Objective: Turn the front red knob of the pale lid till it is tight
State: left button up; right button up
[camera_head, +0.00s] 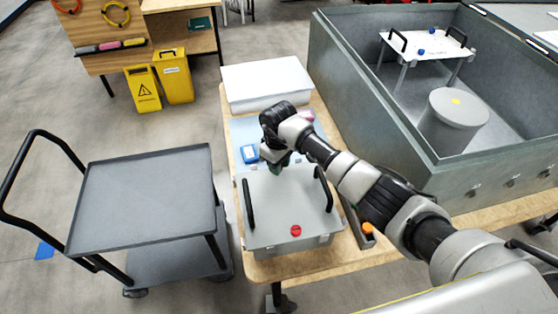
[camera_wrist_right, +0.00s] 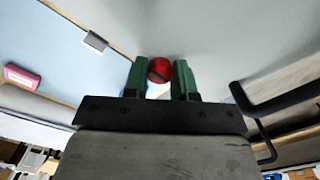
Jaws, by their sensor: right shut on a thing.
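The pale lid (camera_head: 275,200) covers a grey box on the wooden table and has a black handle on each side. A red knob (camera_head: 296,231) shows on the lid at the edge nearest me, with nothing touching it. My right gripper (camera_head: 275,168) points down at the lid's far edge. In the right wrist view its green fingers (camera_wrist_right: 160,75) are shut on another red knob (camera_wrist_right: 160,69), which stands between the tips. In the head view that far knob is hidden by the gripper. My left gripper is in neither view.
The lid's handles (camera_head: 249,204) (camera_wrist_right: 275,100) stand up at its sides. A large grey open casing (camera_head: 350,75) stands at the right. A grey cart (camera_head: 145,195) stands at the left.

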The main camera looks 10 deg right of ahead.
jog(key=shift+w+r, duration=0.25)
jog(key=shift+r, duration=0.1)
jog(key=o, duration=0.7)
jog(key=shift+o, duration=1.2)
jog(key=shift+f, duration=0.25)
notch_tip(320, 180, up, 11)
jog(key=b, duration=0.1)
jog(key=shift+f, duration=0.1)
